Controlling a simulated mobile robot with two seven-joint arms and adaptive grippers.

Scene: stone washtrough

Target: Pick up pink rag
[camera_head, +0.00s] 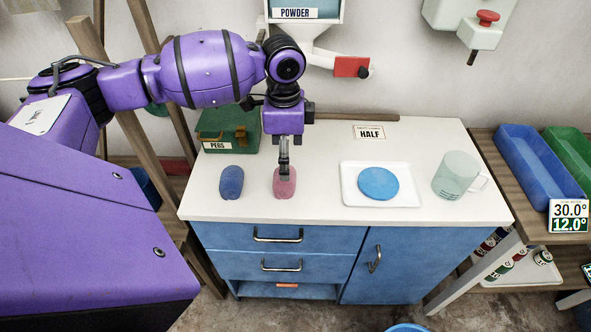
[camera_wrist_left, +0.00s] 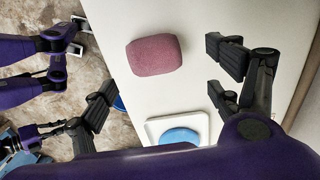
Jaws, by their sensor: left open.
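The pink rag (camera_head: 285,187), a folded rounded block, lies on the white countertop near its front edge. My left gripper (camera_head: 284,170) points straight down over it, and its fingers hide part of the rag in the head view. In the left wrist view the pink rag (camera_wrist_left: 154,54) lies beyond the spread fingertips of my left gripper (camera_wrist_left: 162,76). The gripper is open and nothing is between its fingers; the rag appears clear of them.
A blue rag (camera_head: 231,182) lies close left of the pink one. Right of it are a white tray (camera_head: 412,200) with a blue disc (camera_head: 378,183) and a clear jug (camera_head: 457,175). A green pegs box (camera_head: 228,130) stands behind. The counter between the pink rag and tray is bare.

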